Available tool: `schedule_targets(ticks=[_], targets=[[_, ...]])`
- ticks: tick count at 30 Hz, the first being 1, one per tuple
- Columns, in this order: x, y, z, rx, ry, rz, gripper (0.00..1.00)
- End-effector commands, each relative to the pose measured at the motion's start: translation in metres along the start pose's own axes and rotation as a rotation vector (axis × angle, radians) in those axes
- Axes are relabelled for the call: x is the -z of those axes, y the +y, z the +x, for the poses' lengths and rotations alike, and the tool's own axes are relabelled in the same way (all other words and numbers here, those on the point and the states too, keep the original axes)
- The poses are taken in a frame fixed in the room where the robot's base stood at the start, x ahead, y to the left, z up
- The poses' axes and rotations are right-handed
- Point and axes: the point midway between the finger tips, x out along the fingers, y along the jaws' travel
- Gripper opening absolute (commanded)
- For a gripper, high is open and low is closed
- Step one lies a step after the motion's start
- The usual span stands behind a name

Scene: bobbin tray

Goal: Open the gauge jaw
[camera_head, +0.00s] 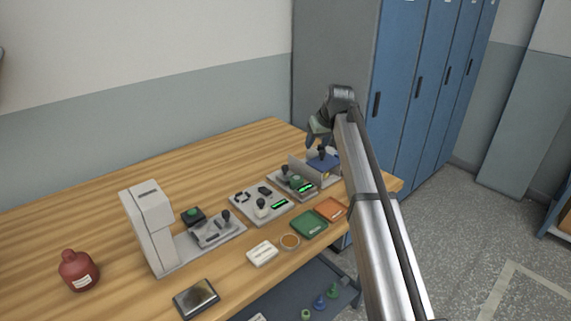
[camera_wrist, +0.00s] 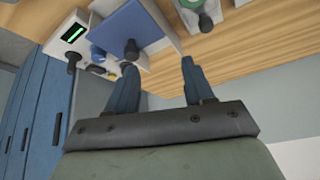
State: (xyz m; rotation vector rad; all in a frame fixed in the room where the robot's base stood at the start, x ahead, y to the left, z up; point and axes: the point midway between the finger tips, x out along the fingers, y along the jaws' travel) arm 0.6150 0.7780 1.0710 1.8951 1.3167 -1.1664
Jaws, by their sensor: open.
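The gauge is not clearly identifiable; several small grey-white devices with black knobs and green displays stand along the bench. One is the middle device (camera_head: 262,203); another is the right device (camera_head: 294,184). At the right end a blue block with a black knob (camera_head: 323,163) sits beside an upright grey plate. My gripper (camera_head: 317,134) is above this right end, apart from the devices. In the wrist view my gripper (camera_wrist: 158,68) is open and empty, near the blue panel (camera_wrist: 125,27) with its black knob. Which part is the jaw, I cannot tell.
A tall white device (camera_head: 150,225) stands at the left, with a red bottle (camera_head: 77,270) beyond it. Green (camera_head: 309,224) and orange (camera_head: 331,209) trays and a dark framed plate (camera_head: 196,298) lie along the front edge. Blue lockers (camera_head: 425,85) stand behind. The back of the bench is clear.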

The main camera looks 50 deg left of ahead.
Motion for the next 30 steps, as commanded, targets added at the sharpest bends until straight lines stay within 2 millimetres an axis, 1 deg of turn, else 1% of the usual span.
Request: schedule_targets(ticks=[1, 3, 6, 9, 13, 17, 30], targets=[[0.008, -0.022, -0.003, 0.005, -0.022, -0.032, 0.52], [0.012, -0.046, -0.006, 0.010, -0.051, -0.065, 0.52], [0.015, -0.069, -0.010, 0.013, -0.081, -0.100, 0.52], [0.017, -0.081, -0.013, 0.015, -0.097, -0.118, 0.52], [0.016, -0.086, -0.009, 0.016, -0.105, -0.125, 0.52], [0.014, -0.086, 0.005, 0.016, -0.106, -0.124, 0.52], [0.007, -0.086, 0.081, 0.016, -0.104, -0.123, 0.52]])
